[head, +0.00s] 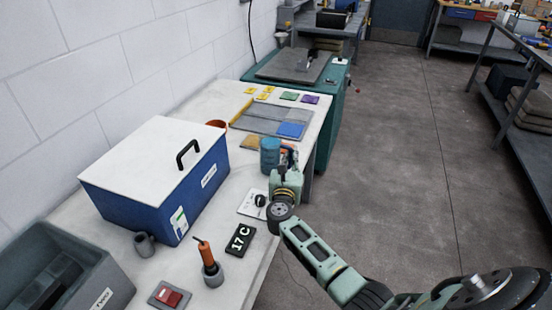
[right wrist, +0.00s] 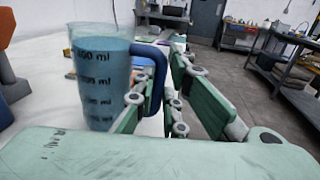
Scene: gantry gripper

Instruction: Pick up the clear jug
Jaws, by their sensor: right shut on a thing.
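The clear jug (right wrist: 98,85) shows in the right wrist view, upright, with millilitre marks, blue contents and a dark blue handle (right wrist: 157,72). In the head view the jug (head: 269,154) is at the right edge of the white table. My right gripper (right wrist: 158,105) is shut on the jug's handle, with one finger on each side of it. In the head view my right gripper (head: 287,165) is just right of the jug and partly hides the handle. I cannot tell whether the jug's base touches the table. My left gripper is not in view.
A blue box (head: 140,208) with a white lid stands left on the table (head: 200,262). Nearer are a "17 C" display (head: 240,239), an orange-handled tool (head: 205,254), a red switch (head: 168,296) and a grey bin (head: 85,282). Open floor (head: 390,150) lies to the right.

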